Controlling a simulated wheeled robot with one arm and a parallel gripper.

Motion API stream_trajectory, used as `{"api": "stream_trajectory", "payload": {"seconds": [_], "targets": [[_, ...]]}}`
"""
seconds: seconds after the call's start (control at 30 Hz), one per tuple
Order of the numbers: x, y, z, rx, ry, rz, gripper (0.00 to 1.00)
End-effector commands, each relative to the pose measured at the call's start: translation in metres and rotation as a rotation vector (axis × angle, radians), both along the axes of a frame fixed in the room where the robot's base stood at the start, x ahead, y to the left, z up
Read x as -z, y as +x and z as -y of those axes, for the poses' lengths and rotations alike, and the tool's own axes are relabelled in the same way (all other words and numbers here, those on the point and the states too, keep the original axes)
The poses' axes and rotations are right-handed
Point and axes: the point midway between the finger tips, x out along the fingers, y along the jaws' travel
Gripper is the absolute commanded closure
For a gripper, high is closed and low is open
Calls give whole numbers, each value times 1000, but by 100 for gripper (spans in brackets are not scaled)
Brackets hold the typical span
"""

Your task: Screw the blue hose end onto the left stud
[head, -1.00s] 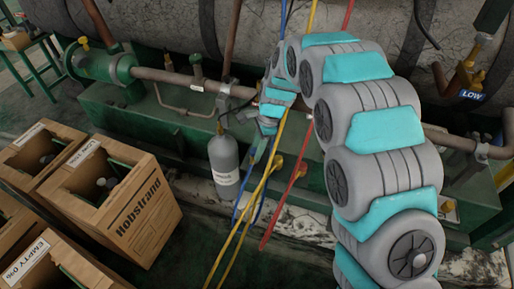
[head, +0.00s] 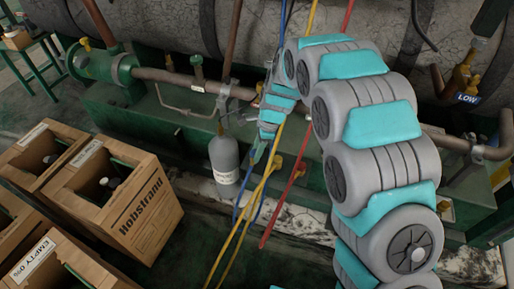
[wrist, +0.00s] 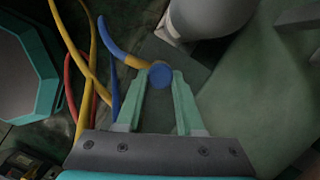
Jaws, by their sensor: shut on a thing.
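In the wrist view, my gripper (wrist: 163,80) is shut on the blue hose end (wrist: 160,75), a round blue cap between the fingertips. A brass-coloured collar joins it to the blue hose (wrist: 117,42), which curves off to the upper left. In the head view, my gripper (head: 253,160) points down beside the grey cylinder and is small and partly hidden by my arm. The blue hose (head: 259,202) hangs below it. I cannot make out the left stud in either view.
A grey cylinder (head: 224,160) stands just left of my gripper and shows in the wrist view (wrist: 205,14). Yellow (head: 245,222) and red (head: 284,208) hoses hang close by. Wooden crates (head: 140,205) fill the left floor. A pipe (head: 185,80) runs behind. A LOW label (head: 467,98) is at right.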

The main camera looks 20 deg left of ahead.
Motion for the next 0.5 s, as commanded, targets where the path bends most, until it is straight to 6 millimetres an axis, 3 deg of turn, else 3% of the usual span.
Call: {"api": "stream_trajectory", "payload": {"seconds": [0.5], "targets": [[-1,0,1,148,0,3,100]]}}
